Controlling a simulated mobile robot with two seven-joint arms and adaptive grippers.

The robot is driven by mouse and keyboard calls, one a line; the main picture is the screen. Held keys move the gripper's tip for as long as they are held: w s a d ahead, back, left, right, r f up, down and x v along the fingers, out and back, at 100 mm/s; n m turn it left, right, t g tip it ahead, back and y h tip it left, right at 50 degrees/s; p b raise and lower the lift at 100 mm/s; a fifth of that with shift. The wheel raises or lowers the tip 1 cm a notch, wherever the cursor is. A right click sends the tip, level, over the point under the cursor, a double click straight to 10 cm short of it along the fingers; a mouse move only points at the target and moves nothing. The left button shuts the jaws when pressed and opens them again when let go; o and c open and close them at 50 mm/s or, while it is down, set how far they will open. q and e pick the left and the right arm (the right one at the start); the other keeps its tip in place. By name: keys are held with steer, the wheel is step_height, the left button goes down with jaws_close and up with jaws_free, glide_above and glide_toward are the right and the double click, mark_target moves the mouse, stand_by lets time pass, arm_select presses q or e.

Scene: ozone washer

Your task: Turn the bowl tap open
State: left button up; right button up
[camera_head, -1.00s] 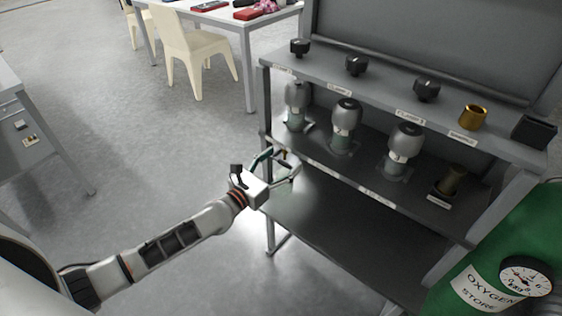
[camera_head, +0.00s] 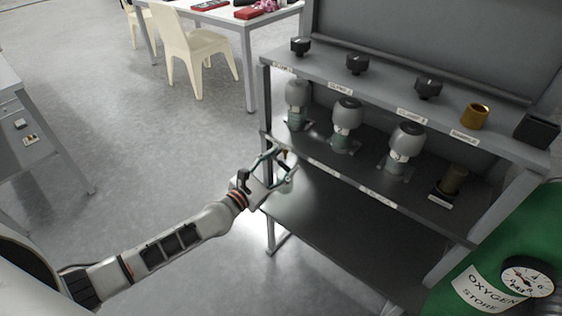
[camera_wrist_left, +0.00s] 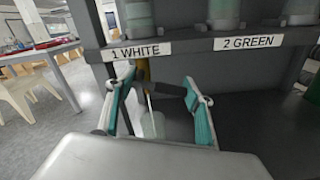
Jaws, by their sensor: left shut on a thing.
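The bowl tap (camera_wrist_left: 145,75) shows in the left wrist view under the shelf's front edge, with a yellow body and a dark lever (camera_wrist_left: 162,87) reaching right. In the head view only a small orange part of it (camera_head: 284,154) shows beyond the fingers. My left gripper (camera_head: 281,166) is at the shelf's left corner, shut on the tap's lever. In the wrist view its two teal-padded fingers (camera_wrist_left: 160,98) stand on either side of the lever, still well spread. A thin pale line (camera_wrist_left: 149,99) runs down below the tap; I cannot tell what it is. My right gripper is not in view.
Several grey-capped canisters (camera_head: 347,115) stand on the middle shelf, with dark knobs (camera_head: 357,64) on the shelf above. Labels "1 WHITE" (camera_wrist_left: 136,51) and "2 GREEN" (camera_wrist_left: 247,43) sit above the tap. A green oxygen tank (camera_head: 530,235) stands at right.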

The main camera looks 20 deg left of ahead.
arm_select(q)
steer(key=m, duration=0.2)
steer(key=f+m, duration=0.1)
steer(key=shift+f+m, duration=0.15)
steer(key=shift+m, duration=0.25)
steer(key=shift+w+a+f+m, duration=0.15)
steer(key=shift+a+f+m, duration=0.2)
steer(key=shift+m, duration=1.4)
steer(key=shift+w+a+f+m, duration=0.15)
steer(key=shift+a+m, duration=0.35)
steer(key=shift+m, duration=1.3)
steer(key=shift+w+a+f+m, duration=0.1)
steer(key=shift+a+f+m, duration=0.25)
steer(key=shift+m, duration=1.4)
steer(key=shift+a, duration=0.1)
steer(key=o, duration=1.4)
steer(key=shift+o, duration=0.8)
steer(key=shift+r, duration=0.1)
steer(key=shift+r, duration=0.1)
